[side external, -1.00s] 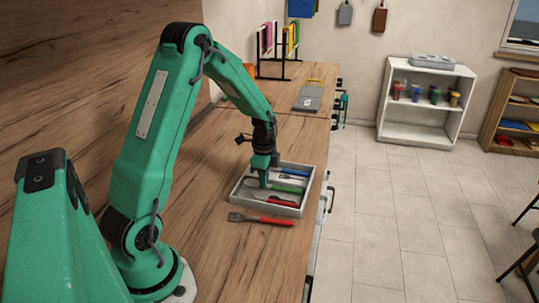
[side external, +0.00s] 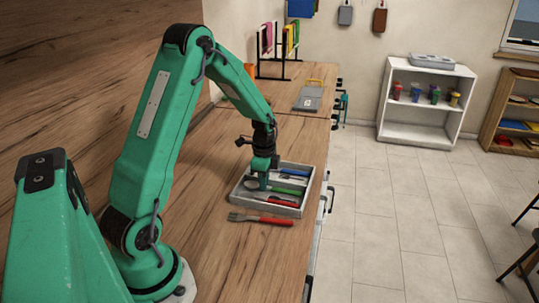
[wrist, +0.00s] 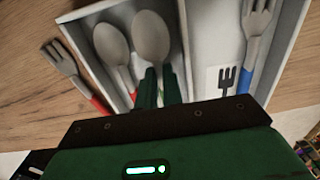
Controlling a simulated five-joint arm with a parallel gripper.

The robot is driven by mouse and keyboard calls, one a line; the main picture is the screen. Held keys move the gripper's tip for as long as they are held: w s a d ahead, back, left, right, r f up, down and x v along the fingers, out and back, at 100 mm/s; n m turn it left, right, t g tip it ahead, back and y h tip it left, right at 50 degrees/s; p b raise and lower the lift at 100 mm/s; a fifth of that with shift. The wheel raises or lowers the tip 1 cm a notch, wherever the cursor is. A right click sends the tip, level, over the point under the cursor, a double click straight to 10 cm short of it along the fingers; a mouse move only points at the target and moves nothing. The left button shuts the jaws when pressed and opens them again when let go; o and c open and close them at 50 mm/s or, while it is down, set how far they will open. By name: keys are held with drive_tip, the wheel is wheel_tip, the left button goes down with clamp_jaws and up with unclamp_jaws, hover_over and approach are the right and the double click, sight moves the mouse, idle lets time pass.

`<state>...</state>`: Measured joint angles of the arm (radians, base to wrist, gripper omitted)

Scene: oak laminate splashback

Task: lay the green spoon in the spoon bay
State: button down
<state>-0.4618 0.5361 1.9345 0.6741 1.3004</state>
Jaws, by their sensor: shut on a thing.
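The green spoon (wrist: 151,38) has a grey bowl. Its green handle (side external: 287,191) shows in the side view. My gripper (wrist: 160,88) is shut on it, pointing down, and hides part of the handle in the wrist view. The spoon is over or in the left bay of the grey cutlery tray (side external: 238,197), beside a second, red-handled spoon (wrist: 112,45). I cannot tell whether the green spoon touches the bay floor. A divider (wrist: 184,50) separates these spoons from the bay with a fork mark (wrist: 226,80).
A fork (wrist: 256,22) lies in the fork-marked bay; its handle (side external: 294,178) looks blue. A red-handled fork (side external: 262,219) lies on the wooden counter (side external: 240,255) outside the tray. The counter in front of that fork is clear.

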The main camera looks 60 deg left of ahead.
drive_tip(key=shift+f, duration=0.4)
idle(0.3)
drive_tip(key=c, duration=1.5)
unclamp_jaws()
drive_tip(key=shift+o, duration=0.2)
drive_tip(key=shift+r, duration=3.9)
drive_tip(key=shift+d+r, duration=0.1)
